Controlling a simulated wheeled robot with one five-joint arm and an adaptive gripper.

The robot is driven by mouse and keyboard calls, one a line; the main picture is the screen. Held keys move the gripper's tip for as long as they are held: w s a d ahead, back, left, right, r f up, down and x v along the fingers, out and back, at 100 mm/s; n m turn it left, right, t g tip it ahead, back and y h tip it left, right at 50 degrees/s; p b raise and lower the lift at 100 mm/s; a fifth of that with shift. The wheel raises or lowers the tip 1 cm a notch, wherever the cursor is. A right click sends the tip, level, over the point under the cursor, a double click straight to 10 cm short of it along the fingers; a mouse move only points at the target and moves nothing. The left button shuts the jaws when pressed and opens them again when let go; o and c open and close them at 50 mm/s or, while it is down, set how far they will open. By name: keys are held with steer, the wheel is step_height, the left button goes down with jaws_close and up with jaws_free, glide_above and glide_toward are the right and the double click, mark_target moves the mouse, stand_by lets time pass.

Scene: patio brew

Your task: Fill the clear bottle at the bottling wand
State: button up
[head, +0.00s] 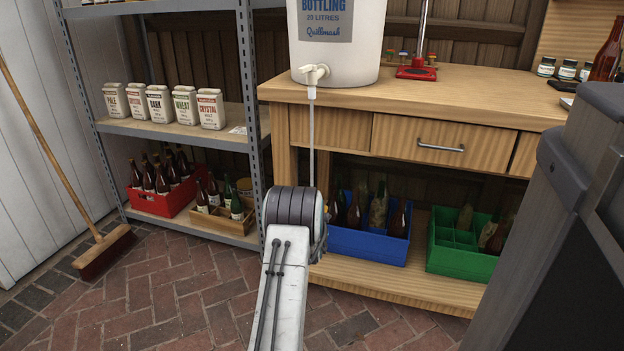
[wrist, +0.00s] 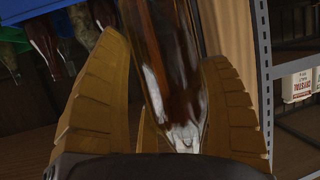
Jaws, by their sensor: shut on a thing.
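My gripper (wrist: 168,85) is shut on a glass bottle (wrist: 172,60), with a ribbed tan finger on each side of it in the wrist view. The glass is see-through with brown tones and pale glints; I cannot tell whether the brown is liquid inside. In the head view my arm hides the gripper and the bottle. The white bottling bucket (head: 362,50) stands on the bench with its tap (head: 312,74) at the front. The thin bottling wand (head: 311,135) hangs from the tap, and its lower end is hidden behind my arm. I cannot tell whether it is inside the bottle.
The wooden bench (head: 440,92) has a blue crate (head: 365,247) and a green crate (head: 450,262) on its lower shelf. A metal shelf (head: 225,138) at left holds malt tubs, a red crate (head: 160,204) and bottles. A broom (head: 104,250) leans at far left. Brick floor is clear at front left.

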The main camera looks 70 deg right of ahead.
steer(key=shift+f, duration=3.65)
